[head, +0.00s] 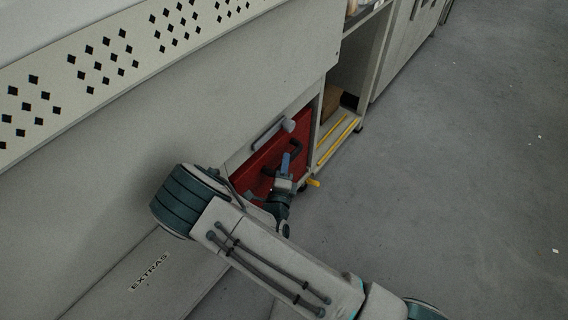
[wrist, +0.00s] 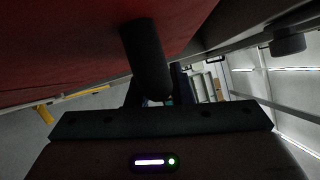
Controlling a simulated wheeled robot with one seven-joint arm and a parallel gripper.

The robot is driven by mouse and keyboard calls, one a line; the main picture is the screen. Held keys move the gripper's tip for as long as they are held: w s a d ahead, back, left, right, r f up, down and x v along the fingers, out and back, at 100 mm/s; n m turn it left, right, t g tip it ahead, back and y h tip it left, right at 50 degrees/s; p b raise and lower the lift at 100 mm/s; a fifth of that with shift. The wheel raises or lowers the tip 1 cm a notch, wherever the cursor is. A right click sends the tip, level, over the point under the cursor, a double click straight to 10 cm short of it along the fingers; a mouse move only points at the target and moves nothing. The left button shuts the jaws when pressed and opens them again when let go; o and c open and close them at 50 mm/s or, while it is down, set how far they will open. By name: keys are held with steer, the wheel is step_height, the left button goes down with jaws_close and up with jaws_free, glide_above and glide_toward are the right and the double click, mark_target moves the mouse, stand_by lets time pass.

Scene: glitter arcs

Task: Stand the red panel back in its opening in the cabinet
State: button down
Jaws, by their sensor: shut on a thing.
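The red panel (head: 302,122) is at the front of the cabinet (head: 290,55), below a grey bar handle. A dark handle (head: 295,147) stands out from its face. My gripper (head: 284,168) is at the panel's face, shut on this handle. In the wrist view the red panel (wrist: 70,40) fills the upper left, and the dark handle (wrist: 148,60) reaches down toward my gripper (wrist: 150,98). My arm hides the panel's lower left part. I cannot tell whether the panel is flush with the opening or tilted.
A grey bar handle (head: 268,133) with a round knob (head: 289,125) sits just above the panel. A yellow piece (head: 313,183) sticks out by the lower right corner. An open shelf bay (head: 345,100) with yellow rails is to the right.

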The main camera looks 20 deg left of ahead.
steer(key=shift+a+f, duration=0.2)
steer(key=shift+f, duration=0.2)
stand_by(0.4)
steer(key=c, duration=1.2)
jaws_free()
steer(key=o, duration=0.6)
steer(key=shift+d+f, duration=0.15)
steer(key=shift+c, duration=0.2)
steer(key=shift+s, duration=0.15)
steer(key=s+d+p, duration=0.1)
steer(key=s, duration=0.7)
steer(key=shift+s+f, duration=0.3)
steer(key=shift+f, duration=0.1)
